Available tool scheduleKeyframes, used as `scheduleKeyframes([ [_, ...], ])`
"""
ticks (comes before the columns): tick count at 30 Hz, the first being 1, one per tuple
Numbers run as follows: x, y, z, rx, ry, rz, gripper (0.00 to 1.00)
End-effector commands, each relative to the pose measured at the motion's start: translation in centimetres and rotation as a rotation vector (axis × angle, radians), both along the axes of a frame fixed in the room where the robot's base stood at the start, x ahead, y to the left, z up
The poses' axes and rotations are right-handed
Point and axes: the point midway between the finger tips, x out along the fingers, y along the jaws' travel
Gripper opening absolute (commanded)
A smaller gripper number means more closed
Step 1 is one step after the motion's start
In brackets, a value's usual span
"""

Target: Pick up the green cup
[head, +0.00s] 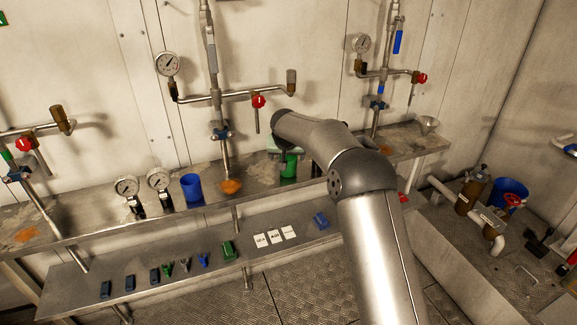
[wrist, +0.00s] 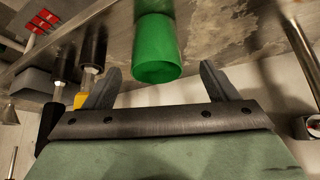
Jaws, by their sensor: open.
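The green cup (head: 289,168) stands on the upper metal shelf, right of the blue cup, partly hidden behind my arm and gripper. In the wrist view the green cup (wrist: 157,50) is in the upper middle, its near end between the tips of my two fingers. My gripper (wrist: 160,70) is open, with a visible gap between each finger and the cup. In the head view my gripper (head: 286,151) is at the cup, mostly hidden by my own wrist.
Pipes with red valves and gauges (head: 168,64) rise behind. The lower shelf (head: 190,285) holds small clips, blocks and white cards (head: 275,236).

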Motion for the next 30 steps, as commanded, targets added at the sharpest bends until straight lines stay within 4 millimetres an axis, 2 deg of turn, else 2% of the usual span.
scheduleKeyframes([
  [8,1.2,0.0,-1.8,0.000,0.000,0.000,0.79],
  [16,3.2,-0.1,-5.1,0.000,0.001,-0.001,0.79],
  [26,3.6,-0.1,-5.8,0.000,-0.001,0.000,0.79],
  [29,3.6,-0.1,-5.8,0.000,-0.001,0.000,0.54],
  [30,3.6,-0.1,-5.8,0.000,-0.001,0.000,0.43],
])
